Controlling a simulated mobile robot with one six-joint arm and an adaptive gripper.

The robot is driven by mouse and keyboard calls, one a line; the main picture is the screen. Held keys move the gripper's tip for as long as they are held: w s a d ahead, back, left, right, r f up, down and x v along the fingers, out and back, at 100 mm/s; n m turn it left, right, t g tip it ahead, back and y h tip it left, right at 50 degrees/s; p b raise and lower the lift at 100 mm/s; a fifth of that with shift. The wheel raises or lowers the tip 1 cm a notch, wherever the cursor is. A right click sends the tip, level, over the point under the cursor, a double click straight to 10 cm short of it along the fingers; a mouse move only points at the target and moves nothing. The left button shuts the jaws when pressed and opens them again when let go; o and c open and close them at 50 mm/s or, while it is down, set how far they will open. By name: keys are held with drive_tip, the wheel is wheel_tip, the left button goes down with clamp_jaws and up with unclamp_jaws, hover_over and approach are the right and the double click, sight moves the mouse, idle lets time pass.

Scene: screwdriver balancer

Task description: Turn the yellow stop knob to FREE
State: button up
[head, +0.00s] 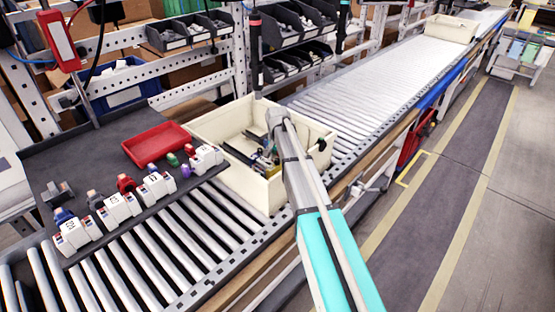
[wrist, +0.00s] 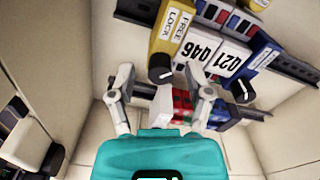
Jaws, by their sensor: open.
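In the wrist view a yellow block (wrist: 174,28) carries white LOCK and FREE labels, LOCK on the left and FREE on the right. A black knob (wrist: 160,68) with a pale pointer mark sits at its lower end; I cannot tell surely which label the mark points at. My gripper (wrist: 158,78) is open, with one finger to each side of this knob. I cannot tell whether the fingers touch it. In the head view my arm reaches into the cream bin (head: 208,162), and the gripper and knob are mostly hidden there.
The bin walls are close around the gripper. Outside, a red tray (head: 157,143) and several numbered blocks lie left.

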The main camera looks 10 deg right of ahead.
drive_tip(key=shift+n, duration=0.4)
